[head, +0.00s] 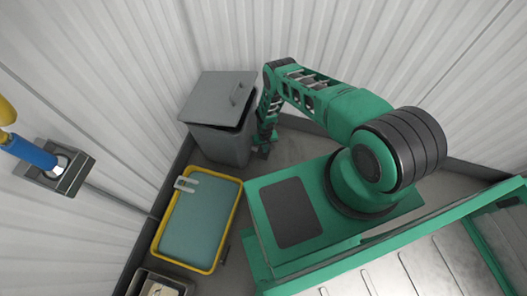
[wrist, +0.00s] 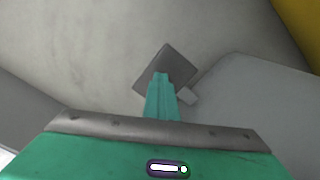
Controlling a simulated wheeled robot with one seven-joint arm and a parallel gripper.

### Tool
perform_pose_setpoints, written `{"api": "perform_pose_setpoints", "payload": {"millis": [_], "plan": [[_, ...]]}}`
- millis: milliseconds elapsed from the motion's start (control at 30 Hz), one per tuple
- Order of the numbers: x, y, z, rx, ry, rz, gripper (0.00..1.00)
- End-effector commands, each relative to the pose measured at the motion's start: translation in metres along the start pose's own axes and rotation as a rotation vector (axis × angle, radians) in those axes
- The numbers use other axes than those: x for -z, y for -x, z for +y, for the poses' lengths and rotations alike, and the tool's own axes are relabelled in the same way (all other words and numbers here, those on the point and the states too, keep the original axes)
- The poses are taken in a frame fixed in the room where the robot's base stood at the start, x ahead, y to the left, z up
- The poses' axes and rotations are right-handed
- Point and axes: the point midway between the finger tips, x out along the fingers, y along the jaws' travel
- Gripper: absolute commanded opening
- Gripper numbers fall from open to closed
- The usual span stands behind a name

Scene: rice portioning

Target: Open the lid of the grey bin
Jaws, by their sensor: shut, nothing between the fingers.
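The grey bin (head: 222,146) stands in the corner at the back in the head view. Its lid (head: 215,95) lies over the top, with a small handle (head: 237,94) near its right side. I cannot tell whether the lid sits fully flush. My gripper (head: 263,148) is shut and empty, low down just right of the bin and below lid height. In the wrist view my gripper (wrist: 164,78) points towards the pale floor. A grey surface, likely the bin's side (wrist: 265,105), shows at right there. Whether they touch is unclear.
A yellow-rimmed tray (head: 235,205) lies in front of the bin. A small box (head: 160,284) stands at the bottom left. A blue and yellow object (head: 30,152) sits at a grey wall bracket (head: 68,182). Ribbed walls (head: 120,60) close in behind and left of the bin.

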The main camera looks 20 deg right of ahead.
Motion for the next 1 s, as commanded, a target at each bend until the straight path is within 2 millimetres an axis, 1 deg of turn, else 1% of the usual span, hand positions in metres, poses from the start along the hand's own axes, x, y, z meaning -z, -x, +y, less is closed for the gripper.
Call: {"api": "perform_pose_setpoints", "payload": {"millis": [500,1000], "plan": [[0.0023,-0.0074,-0.0027,0.004,0.0,0.005,0.0],[0.0027,-0.0086,-0.004,0.006,0.0,0.005,0.0]]}}
